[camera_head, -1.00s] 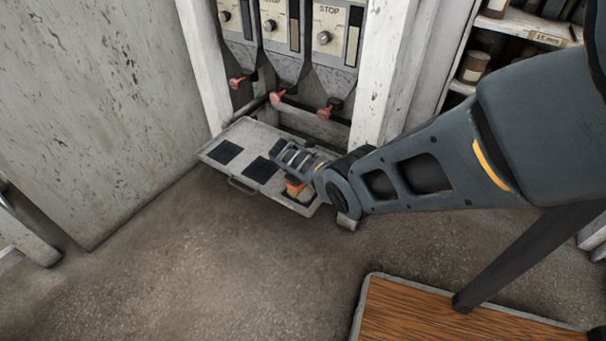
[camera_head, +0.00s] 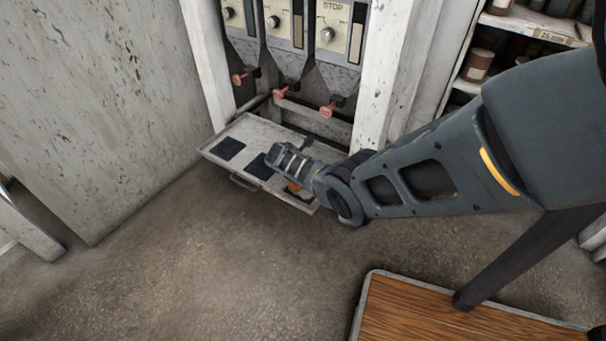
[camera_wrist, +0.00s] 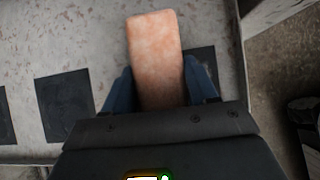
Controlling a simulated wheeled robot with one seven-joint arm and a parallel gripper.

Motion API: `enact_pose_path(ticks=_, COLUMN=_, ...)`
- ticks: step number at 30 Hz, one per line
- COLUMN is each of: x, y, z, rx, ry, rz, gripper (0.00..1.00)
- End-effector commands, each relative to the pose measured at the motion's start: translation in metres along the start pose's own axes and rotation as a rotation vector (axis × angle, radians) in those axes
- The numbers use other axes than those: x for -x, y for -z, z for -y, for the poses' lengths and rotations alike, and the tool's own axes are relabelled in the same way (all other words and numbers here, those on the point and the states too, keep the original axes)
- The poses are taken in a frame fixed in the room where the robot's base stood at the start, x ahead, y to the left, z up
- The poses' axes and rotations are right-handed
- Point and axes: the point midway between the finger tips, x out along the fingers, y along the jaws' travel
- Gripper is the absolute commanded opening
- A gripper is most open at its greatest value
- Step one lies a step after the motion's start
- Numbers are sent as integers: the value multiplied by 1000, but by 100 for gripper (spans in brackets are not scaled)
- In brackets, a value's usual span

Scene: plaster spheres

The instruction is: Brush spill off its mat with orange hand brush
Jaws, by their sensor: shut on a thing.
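My gripper (camera_wrist: 160,88) is shut on the orange hand brush (camera_wrist: 155,50), with one finger on each side of it. In the head view the brush (camera_head: 295,187) shows as a small orange patch, mostly hidden behind my wrist. The brush is over the right part of a pale tray (camera_head: 244,128); I cannot tell whether it touches it. Dark square mats lie on the tray: one at left (camera_head: 229,149), one in the middle (camera_head: 258,167), and one at right (camera_wrist: 203,60), partly hidden by the brush and a finger. I cannot make out the spill on any mat.
Several hoppers with red-handled outlets (camera_head: 327,111) hang above the tray's back edge. A white post (camera_head: 376,75) stands right of them. The tray has a front handle (camera_head: 243,183). A shelf with jars (camera_head: 480,66) is at right.

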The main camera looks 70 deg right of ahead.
Motion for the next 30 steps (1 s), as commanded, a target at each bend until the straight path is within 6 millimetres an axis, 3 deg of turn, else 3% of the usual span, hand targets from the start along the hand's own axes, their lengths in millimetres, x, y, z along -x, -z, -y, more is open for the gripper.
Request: enact_pose_path(ticks=30, x=-9, y=6, z=0, rx=0, ry=-1, rz=-1, gripper=9)
